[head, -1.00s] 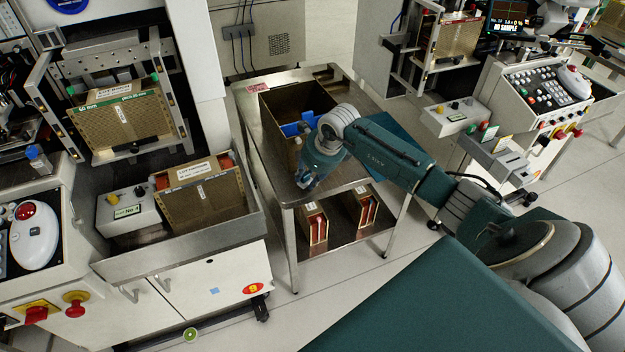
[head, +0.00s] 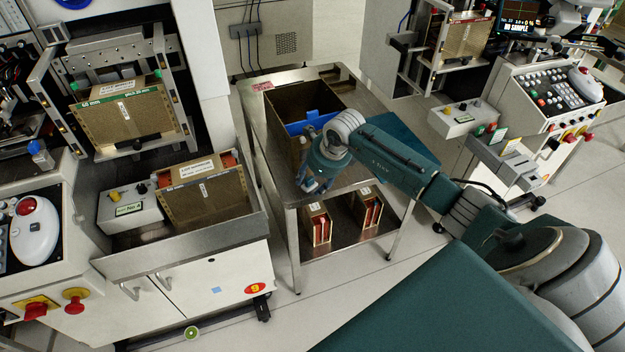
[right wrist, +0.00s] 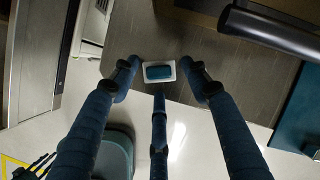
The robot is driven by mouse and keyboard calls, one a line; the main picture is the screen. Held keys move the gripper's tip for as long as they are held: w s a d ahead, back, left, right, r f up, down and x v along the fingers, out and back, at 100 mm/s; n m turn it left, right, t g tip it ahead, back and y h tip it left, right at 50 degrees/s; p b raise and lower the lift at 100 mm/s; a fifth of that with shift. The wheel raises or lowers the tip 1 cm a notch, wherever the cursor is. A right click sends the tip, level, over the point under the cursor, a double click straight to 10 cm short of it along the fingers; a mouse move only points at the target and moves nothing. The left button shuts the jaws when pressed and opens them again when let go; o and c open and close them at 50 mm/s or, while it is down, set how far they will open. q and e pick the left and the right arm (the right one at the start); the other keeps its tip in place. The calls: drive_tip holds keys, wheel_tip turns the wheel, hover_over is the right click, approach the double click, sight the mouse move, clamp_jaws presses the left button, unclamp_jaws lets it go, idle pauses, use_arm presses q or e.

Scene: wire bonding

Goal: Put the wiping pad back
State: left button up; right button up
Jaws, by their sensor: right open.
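The wiping pad is a small blue block (right wrist: 159,72) in a white square holder (right wrist: 146,80), on the steel cart top near its edge in the right wrist view. My right gripper (right wrist: 160,82) is open above it, with one finger to the left, one to the right and one on the near side. I see nothing held between the fingers, but cannot tell how high they are. In the head view my right gripper (head: 314,182) points down over the cart's front edge and hides the pad. My left gripper is not in view.
The steel cart (head: 262,135) carries a brown open box (head: 285,100) with a blue part (head: 306,124), just behind my gripper. Boxes with red contents (head: 318,224) stand on its lower shelf. A bonding machine (head: 190,255) stands left, another (head: 545,95) right.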

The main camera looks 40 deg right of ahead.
drive_tip(key=p+v, duration=0.9)
drive_tip(key=v, duration=0.3)
drive_tip(key=shift+r, duration=0.15)
